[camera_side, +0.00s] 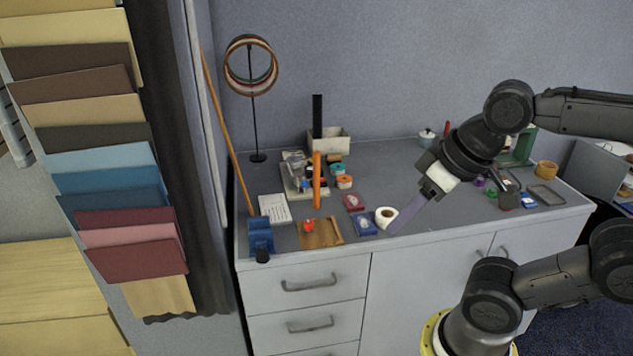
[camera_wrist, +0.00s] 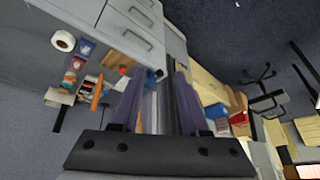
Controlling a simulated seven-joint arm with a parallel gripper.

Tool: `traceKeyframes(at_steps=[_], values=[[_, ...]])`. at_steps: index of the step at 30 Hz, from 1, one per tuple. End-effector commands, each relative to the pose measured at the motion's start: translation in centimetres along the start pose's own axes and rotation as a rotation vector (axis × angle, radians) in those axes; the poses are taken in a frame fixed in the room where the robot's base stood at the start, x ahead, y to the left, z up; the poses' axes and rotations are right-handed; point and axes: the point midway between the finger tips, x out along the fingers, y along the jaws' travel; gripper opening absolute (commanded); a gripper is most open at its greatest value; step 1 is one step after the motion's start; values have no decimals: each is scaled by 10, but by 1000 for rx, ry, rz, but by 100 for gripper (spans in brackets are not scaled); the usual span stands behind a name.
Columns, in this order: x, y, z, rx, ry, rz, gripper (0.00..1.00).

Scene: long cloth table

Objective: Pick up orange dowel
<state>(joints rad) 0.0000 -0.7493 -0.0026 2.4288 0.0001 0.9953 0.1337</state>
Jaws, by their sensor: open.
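The orange dowel (camera_side: 317,180) stands roughly upright near the middle left of the grey counter, beside a small apparatus on a tray. It also shows in the wrist view (camera_wrist: 97,93), left of my fingers. My gripper (camera_side: 396,226), with long purple fingers, is right of the dowel and apart from it, tilted down to the left. In the wrist view my gripper (camera_wrist: 157,85) has its two fingers spread with nothing between them. The dowel's base is hard to make out.
A wooden board with a red item (camera_side: 321,233), a blue holder (camera_side: 260,237) and a white roll (camera_side: 386,216) lie near the front edge. A white box (camera_side: 330,140) with a black upright stands behind the dowel. A long brown stick (camera_side: 228,135) leans at left. The middle right counter is fairly clear.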

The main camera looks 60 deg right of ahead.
Motion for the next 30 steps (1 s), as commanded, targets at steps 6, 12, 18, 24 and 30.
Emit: traceKeyframes(at_steps=[6,12,18,24,30], values=[[-49,-5,-70,176,7,9,45],[-72,2,-150,366,-28,46,45],[-69,19,-226,540,-69,90,45],[-42,49,-290,695,-114,138,45],[4,92,-338,836,-161,187,45]])
